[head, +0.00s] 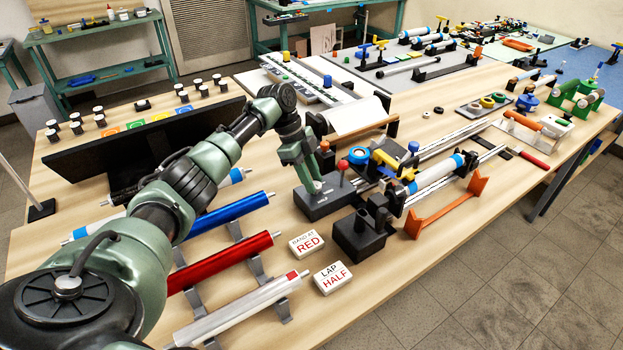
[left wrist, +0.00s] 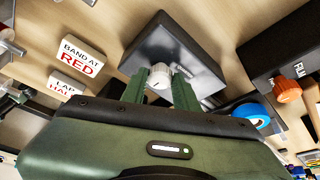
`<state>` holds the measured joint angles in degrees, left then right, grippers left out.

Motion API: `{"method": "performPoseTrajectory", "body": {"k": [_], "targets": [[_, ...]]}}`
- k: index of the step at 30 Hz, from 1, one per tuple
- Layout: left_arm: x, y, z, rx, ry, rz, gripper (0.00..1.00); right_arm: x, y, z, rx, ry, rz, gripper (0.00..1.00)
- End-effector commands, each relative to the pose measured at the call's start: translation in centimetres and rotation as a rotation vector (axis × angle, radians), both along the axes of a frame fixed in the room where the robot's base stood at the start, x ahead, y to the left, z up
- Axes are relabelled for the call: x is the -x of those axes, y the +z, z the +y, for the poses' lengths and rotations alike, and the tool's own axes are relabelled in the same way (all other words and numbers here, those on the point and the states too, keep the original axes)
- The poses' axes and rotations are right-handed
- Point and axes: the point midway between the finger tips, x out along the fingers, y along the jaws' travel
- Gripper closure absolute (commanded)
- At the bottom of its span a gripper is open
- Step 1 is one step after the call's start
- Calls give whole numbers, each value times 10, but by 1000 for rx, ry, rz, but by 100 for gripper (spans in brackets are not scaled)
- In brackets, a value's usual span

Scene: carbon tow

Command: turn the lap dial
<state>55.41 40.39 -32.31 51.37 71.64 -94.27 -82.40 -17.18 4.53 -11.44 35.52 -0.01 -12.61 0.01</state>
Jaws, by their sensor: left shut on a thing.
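A dark box (head: 322,207) stands on the bench and carries a small pale dial on top. In the left wrist view the white dial (left wrist: 160,73) sits on the dark box (left wrist: 178,45) between my fingertips. My left gripper (head: 314,185) reaches down onto the box from above. In the left wrist view the left gripper (left wrist: 160,88) is shut on the dial, one finger on each side. The fingers and palm hide much of the dial, so its setting cannot be read. A card (head: 332,278) reads "LAP HALF". My right gripper is not in view.
Another card (head: 306,244) reads "BAND AT RED". A red-knobbed lever (head: 343,166) stands close to the gripper. A black block (head: 358,238) stands in front, beside a rod fixture with an orange bracket (head: 446,207). Blue (head: 232,216) and red (head: 222,262) tubes lie to the left.

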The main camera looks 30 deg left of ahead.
Motion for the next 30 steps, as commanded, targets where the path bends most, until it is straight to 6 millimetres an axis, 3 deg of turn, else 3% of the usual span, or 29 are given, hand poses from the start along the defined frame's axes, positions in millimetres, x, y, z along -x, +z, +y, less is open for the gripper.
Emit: {"method": "performPoseTrajectory", "body": {"k": [1, 2, 4, 16, 30], "targets": [[0, -1, -1, 0, -3, 1, 100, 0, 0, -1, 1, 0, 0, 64], [0, -1, -1, 0, -3, 1, 68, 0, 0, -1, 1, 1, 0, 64], [0, -1, -1, 0, -2, 1, 49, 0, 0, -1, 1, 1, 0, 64], [0, 5, 2, 0, 0, -1, 49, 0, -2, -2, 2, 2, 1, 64], [4, 67, 27, -1, -1, 0, 49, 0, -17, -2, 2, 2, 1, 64]]}}
